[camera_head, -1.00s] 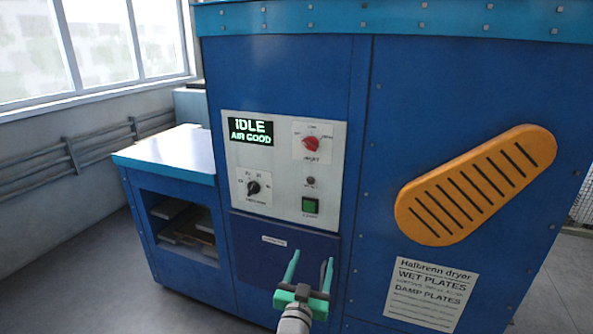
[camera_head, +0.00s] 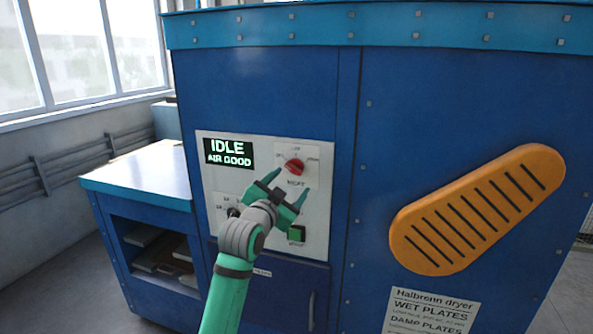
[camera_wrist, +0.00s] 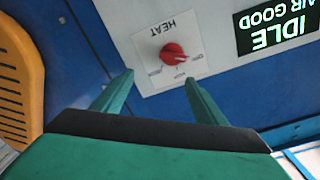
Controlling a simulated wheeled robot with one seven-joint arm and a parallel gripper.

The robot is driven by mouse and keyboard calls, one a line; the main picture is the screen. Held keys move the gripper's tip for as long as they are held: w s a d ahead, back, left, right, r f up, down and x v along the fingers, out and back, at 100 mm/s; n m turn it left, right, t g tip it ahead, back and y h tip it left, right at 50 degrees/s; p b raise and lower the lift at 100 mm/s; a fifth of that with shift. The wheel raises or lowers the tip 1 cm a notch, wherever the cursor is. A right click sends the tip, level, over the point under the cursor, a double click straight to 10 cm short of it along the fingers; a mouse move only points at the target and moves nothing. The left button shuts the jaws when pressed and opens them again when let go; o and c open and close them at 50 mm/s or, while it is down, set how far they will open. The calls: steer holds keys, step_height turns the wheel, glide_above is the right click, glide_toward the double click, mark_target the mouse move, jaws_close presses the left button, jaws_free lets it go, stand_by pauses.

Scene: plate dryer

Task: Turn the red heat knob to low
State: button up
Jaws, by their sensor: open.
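The red heat knob (camera_head: 294,166) sits on a white square plate marked HEAT, at the upper right of the pale control panel (camera_head: 262,240). Its pointer direction is too small to read surely. In the wrist view the knob (camera_wrist: 173,52) appears upside down, ahead of the fingertips and between their lines. My gripper (camera_head: 289,182) is open and empty, just below the knob in the head view, with its green fingers apart. In the wrist view my gripper (camera_wrist: 158,80) shows clear space between its fingers and the knob. The fingers do not touch the knob.
The display (camera_head: 229,153) reads IDLE, AIR GOOD. A black selector knob (camera_head: 233,212) and a green button (camera_head: 296,233) are on the same panel, close to my gripper. An orange slotted guard (camera_head: 477,210) is on the blue cabinet to the right.

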mark_target(294, 168)
steer(key=shift+n+y, duration=0.3)
steer(key=shift+y, duration=0.2)
steer(key=w, duration=0.8)
steer(key=shift+w+a, duration=0.1)
steer(key=shift+a, duration=0.3)
steer(key=shift+w+d, duration=0.6)
steer(key=shift+d, duration=0.05)
